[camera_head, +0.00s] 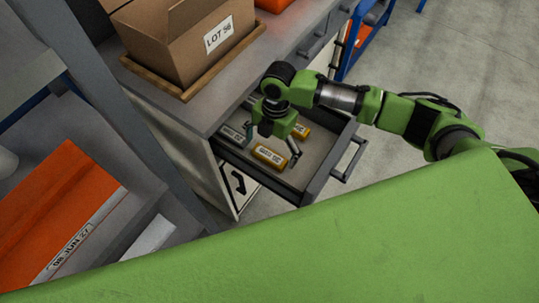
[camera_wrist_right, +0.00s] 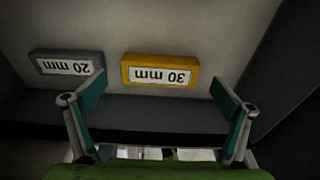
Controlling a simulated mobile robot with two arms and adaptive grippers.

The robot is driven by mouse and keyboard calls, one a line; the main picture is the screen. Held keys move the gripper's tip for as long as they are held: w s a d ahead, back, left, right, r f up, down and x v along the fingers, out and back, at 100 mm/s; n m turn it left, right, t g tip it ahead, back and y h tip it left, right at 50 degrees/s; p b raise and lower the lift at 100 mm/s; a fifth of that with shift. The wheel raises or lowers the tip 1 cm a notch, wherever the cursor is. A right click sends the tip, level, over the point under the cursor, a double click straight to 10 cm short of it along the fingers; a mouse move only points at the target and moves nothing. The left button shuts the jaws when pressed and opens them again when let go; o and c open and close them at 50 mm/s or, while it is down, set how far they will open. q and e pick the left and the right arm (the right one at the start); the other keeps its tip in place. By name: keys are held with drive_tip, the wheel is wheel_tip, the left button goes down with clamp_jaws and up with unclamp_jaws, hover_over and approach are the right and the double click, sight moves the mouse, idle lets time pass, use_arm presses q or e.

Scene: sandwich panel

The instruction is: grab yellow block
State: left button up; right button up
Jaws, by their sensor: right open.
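A yellow block (camera_head: 269,156) with a white label lies in the open drawer (camera_head: 318,178). A second yellow block (camera_head: 300,130) lies farther back, partly behind my right gripper (camera_head: 273,147). The right gripper points down into the drawer, its open fingers spread near the front yellow block, with nothing between them. In the right wrist view, a yellow block (camera_wrist_right: 160,71) labelled 30 mm lies ahead of the two open fingers (camera_wrist_right: 162,90), apart from them. The label appears upside down. My left gripper is out of view.
A grey block (camera_head: 233,136) lies left of the yellow ones; a grey block labelled 20 mm (camera_wrist_right: 67,65) shows in the wrist view. Drawer walls surround the blocks. A cardboard box (camera_head: 178,40) stands on the counter above. An orange box (camera_head: 65,205) is at left.

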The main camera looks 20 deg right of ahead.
drive_tip(key=shift+f, duration=1.1)
drive_tip(key=c, duration=1.3)
drive_tip(key=shift+o, duration=0.2)
drive_tip(key=shift+r, duration=0.15)
